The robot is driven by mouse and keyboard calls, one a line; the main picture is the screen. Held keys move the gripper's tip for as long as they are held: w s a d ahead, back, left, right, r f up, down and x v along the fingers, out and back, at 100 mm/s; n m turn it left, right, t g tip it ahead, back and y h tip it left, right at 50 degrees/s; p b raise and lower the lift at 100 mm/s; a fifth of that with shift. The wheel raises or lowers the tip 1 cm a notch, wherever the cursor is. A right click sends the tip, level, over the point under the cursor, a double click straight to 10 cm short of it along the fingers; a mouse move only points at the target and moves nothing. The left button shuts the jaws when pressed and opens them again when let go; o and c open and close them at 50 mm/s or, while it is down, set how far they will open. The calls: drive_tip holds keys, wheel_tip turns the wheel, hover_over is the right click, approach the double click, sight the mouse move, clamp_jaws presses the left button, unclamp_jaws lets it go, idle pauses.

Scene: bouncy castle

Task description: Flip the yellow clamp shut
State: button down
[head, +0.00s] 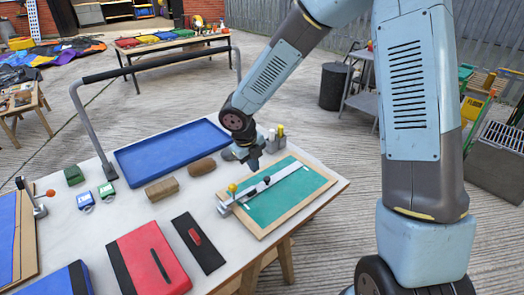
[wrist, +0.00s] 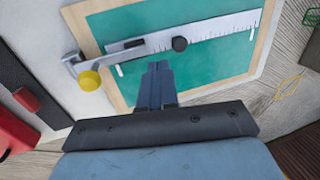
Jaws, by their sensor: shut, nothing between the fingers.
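The yellow-knobbed clamp (head: 232,188) sits at the left end of a silver ruler bar (head: 268,184) on a green board with a wooden frame (head: 247,232). Its yellow knob (wrist: 88,80) looks raised over its metal bracket; I cannot tell the exact lever angle. The ruler (wrist: 215,32) carries a black round knob (wrist: 180,44). My gripper (head: 253,163) points down above the board's far left part, behind the ruler. In the wrist view its fingers (wrist: 158,68) are together and empty, to the right of the yellow knob and apart from it.
A red-knobbed clamp (head: 50,193) stands at the table's left. A blue tray (head: 175,152), brown blocks (head: 162,189), a red case (head: 150,260) and a black plate with a red handle (head: 198,243) share the white table. Small bottles (head: 275,138) stand behind the board.

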drive_tip(key=shift+w+d+r, duration=0.65)
drive_tip(key=shift+d+r, duration=0.1)
drive_tip(key=shift+r, duration=0.2)
drive_tip(key=shift+w+d+r, duration=0.6)
drive_tip(key=shift+d+r, duration=0.1)
drive_tip(key=shift+r, duration=0.2)
drive_tip(key=s+d+r+m+t+h, duration=0.1)
drive_tip(key=s+d+r+m, duration=0.4)
drive_tip(key=d+r+m, duration=0.45)
drive_tip(key=s+d+r+m, duration=0.5)
drive_tip(key=r+m, duration=0.2)
drive_tip(key=m, duration=0.6)
drive_tip(key=s+d+r+m+t+y, duration=0.1)
drive_tip(key=s+d+r+m, duration=0.2)
drive_tip(key=s+m, duration=0.4)
drive_tip(key=s+d+r+m+t+y, duration=0.1)
drive_tip(key=s+m, duration=0.6)
drive_tip(key=m, duration=0.7)
wheel_tip(320, 180, up, 3)
drive_tip(key=d+y, duration=0.1)
drive_tip(key=d, duration=0.1)
drive_tip(key=shift+d+r+t, duration=0.2)
drive_tip(key=shift+d+t, duration=0.1)
drive_tip(key=shift+t, duration=0.1)
